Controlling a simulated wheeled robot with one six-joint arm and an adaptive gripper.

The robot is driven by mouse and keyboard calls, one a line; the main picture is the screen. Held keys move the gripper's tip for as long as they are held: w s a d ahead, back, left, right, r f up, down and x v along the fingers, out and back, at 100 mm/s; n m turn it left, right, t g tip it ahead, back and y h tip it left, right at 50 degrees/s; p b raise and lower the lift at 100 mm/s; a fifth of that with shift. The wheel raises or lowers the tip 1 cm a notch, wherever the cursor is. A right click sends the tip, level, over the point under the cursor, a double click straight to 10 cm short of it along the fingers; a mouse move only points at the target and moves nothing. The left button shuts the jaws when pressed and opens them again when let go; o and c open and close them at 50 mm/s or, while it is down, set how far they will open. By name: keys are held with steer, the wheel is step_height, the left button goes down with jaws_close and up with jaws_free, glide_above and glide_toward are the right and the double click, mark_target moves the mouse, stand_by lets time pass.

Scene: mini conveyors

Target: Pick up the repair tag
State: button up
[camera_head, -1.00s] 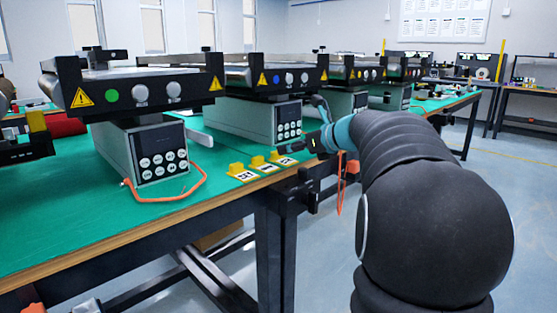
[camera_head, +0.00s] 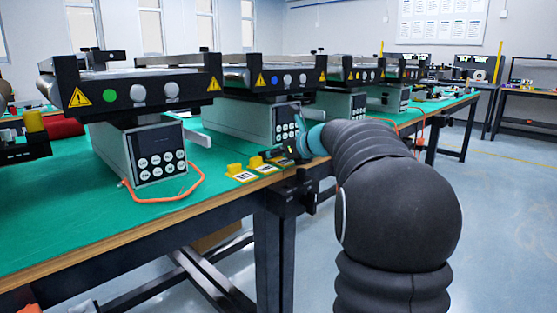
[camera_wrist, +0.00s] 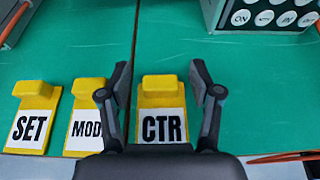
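Three yellow tags with white label faces stand in a row near the table's front edge. In the wrist view they read SET (camera_wrist: 35,115), MOD (camera_wrist: 88,118), its label partly covered by a finger, and CTR (camera_wrist: 160,108). No label reads "repair". My gripper (camera_wrist: 160,76) is open, with one finger on each side of the CTR tag's raised yellow block in the picture; contact cannot be told. In the head view, the SET tag (camera_head: 240,173) and the MOD tag (camera_head: 262,164) show beside my gripper (camera_head: 291,145), which partly hides the CTR tag.
The green table (camera_head: 90,220) carries several mini conveyors. A grey control box (camera_head: 157,152) with buttons and an orange cable (camera_head: 165,198) stand left of the tags. Another control box (camera_wrist: 265,18) is beyond the CTR tag. The green surface between is clear.

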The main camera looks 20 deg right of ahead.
steer(key=c, duration=0.9)
steer(key=shift+r, duration=0.15)
step_height(320, 180, up, 4)
steer(key=shift+r+p, duration=0.1)
steer(key=shift+p, duration=0.7)
steer(key=w+d+r+p, duration=0.4)
steer(key=w+d+r, duration=0.1)
steer(key=d, duration=0.5)
steer(key=shift+w+r, duration=0.35)
steer(key=shift+r, duration=0.4)
